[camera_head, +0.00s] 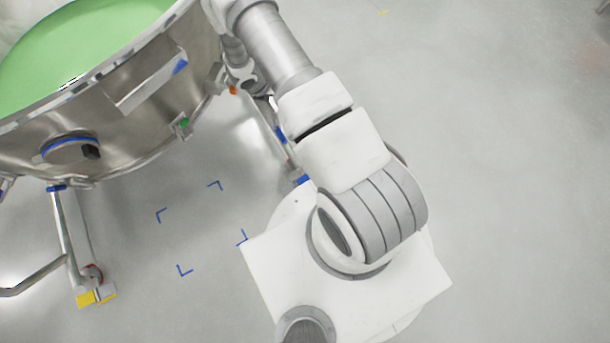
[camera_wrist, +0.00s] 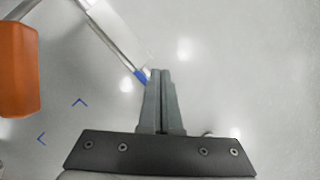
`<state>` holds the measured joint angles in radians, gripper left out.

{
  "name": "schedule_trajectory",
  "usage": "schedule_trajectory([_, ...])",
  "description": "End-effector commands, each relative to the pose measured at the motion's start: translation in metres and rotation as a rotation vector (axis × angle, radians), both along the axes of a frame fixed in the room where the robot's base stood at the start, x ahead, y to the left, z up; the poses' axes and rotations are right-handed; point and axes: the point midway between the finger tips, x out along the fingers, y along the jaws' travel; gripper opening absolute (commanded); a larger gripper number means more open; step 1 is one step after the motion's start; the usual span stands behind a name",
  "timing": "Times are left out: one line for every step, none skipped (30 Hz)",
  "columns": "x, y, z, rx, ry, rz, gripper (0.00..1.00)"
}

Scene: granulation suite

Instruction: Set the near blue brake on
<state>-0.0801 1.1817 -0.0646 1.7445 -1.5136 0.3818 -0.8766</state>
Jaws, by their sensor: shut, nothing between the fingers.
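A steel bowl on legs (camera_head: 130,135), with green contents, fills the upper left of the head view. One leg runs down beside my arm, with a blue band (camera_head: 281,134). A small blue part (camera_head: 302,180) shows below it, partly hidden by my arm. I cannot tell whether this is the blue brake. In the wrist view a blue part (camera_wrist: 141,76) at the end of a pale leg is just left of my fingertips. My gripper (camera_wrist: 160,72) is shut and empty. Whether it touches the blue part is unclear.
An orange part (camera_wrist: 18,70) is close at the left of the wrist view. Another caster with a yellow pedal (camera_head: 92,297) stands at lower left. Blue corner marks (camera_head: 183,271) are on the floor. The floor at right is clear.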

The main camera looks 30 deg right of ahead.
Motion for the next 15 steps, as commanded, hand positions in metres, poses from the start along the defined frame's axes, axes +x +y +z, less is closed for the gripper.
schedule_trajectory([-0.009,0.002,-0.03,-0.003,0.044,0.058,0.0])
schedule_trajectory([-0.014,0.003,-0.043,-0.005,0.067,0.091,0.0])
schedule_trajectory([-0.021,0.004,-0.061,-0.006,0.098,0.138,0.0])
schedule_trajectory([-0.026,0.005,-0.074,-0.006,0.121,0.173,0.0])
schedule_trajectory([-0.033,0.006,-0.088,-0.006,0.145,0.207,0.0])
schedule_trajectory([-0.041,0.007,-0.106,-0.005,0.175,0.254,0.0])
schedule_trajectory([-0.048,0.008,-0.119,-0.005,0.199,0.288,0.0])
schedule_trajectory([-0.055,0.009,-0.132,-0.003,0.224,0.325,0.0])
schedule_trajectory([-0.065,0.011,-0.149,0.0,0.254,0.37,0.0])
schedule_trajectory([-0.073,0.012,-0.162,0.002,0.278,0.404,0.0])
schedule_trajectory([-0.081,0.012,-0.174,0.004,0.301,0.437,0.0])
schedule_trajectory([-0.091,0.014,-0.189,0.009,0.328,0.481,0.0])
schedule_trajectory([-0.099,0.014,-0.199,0.012,0.349,0.51,0.0])
schedule_trajectory([-0.106,0.015,-0.208,0.016,0.367,0.538,0.0])
schedule_trajectory([-0.114,0.016,-0.219,0.02,0.389,0.572,0.0])
